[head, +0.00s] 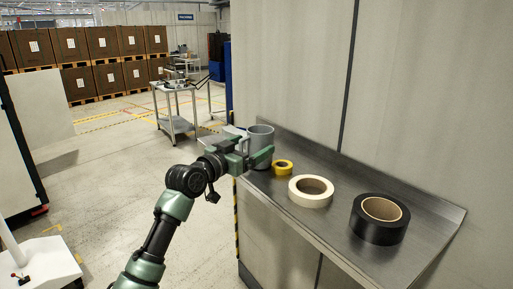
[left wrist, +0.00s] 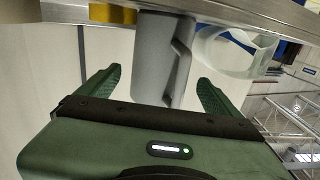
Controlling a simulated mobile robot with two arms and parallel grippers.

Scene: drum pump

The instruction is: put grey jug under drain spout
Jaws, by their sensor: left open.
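The grey jug (head: 262,133) stands upright at the far left end of the steel shelf, partly hidden behind my left gripper. My left gripper (head: 258,155) is open at the jug. In the left wrist view the picture is turned over, and the jug (left wrist: 160,50) with its handle shows between the two spread fingers of the gripper (left wrist: 158,80). I cannot tell whether either finger touches it. No drain spout is visible in either view. My right gripper is not in view.
The steel shelf (head: 330,233) also holds a yellow tape roll (head: 283,168), a cream tape roll (head: 311,191) and a black tape roll (head: 380,219). A pale, clear-looking container (left wrist: 235,52) is beside the jug. A cart (head: 178,123) stands behind on open floor.

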